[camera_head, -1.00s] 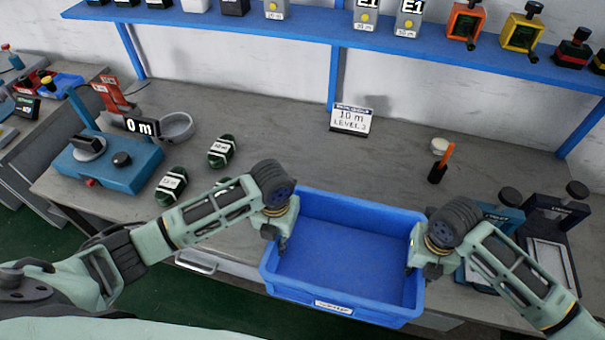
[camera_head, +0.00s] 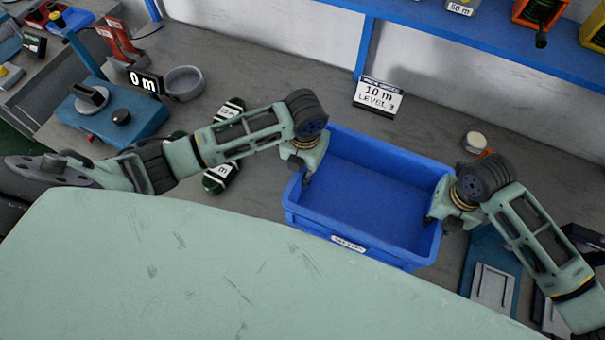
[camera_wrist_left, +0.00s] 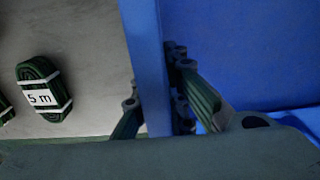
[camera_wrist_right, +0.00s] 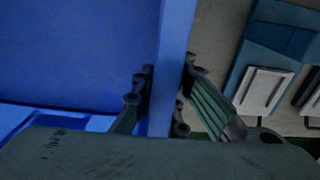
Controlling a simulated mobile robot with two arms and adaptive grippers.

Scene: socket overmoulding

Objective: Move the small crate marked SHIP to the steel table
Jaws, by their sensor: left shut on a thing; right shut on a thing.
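The small blue crate (camera_head: 375,196) is empty and has a white label on its near wall, too small to read surely. It is over the grey workbench, and I cannot tell whether it touches the top. My left gripper (camera_head: 302,172) is shut on its left wall; the left wrist view shows that wall (camera_wrist_left: 148,60) between the fingers. My right gripper (camera_head: 438,210) is shut on its right wall; the right wrist view shows that wall (camera_wrist_right: 172,60) between the fingers. I cannot tell which surface is the steel table.
Green cable coils (camera_head: 220,178) lie left of the crate near a blue device (camera_head: 112,112) with a 0 m display. A "10 m LEVEL 3" sign (camera_head: 378,97) stands behind. A white-topped pot (camera_head: 475,141) and blue fixtures (camera_head: 490,270) are at the right.

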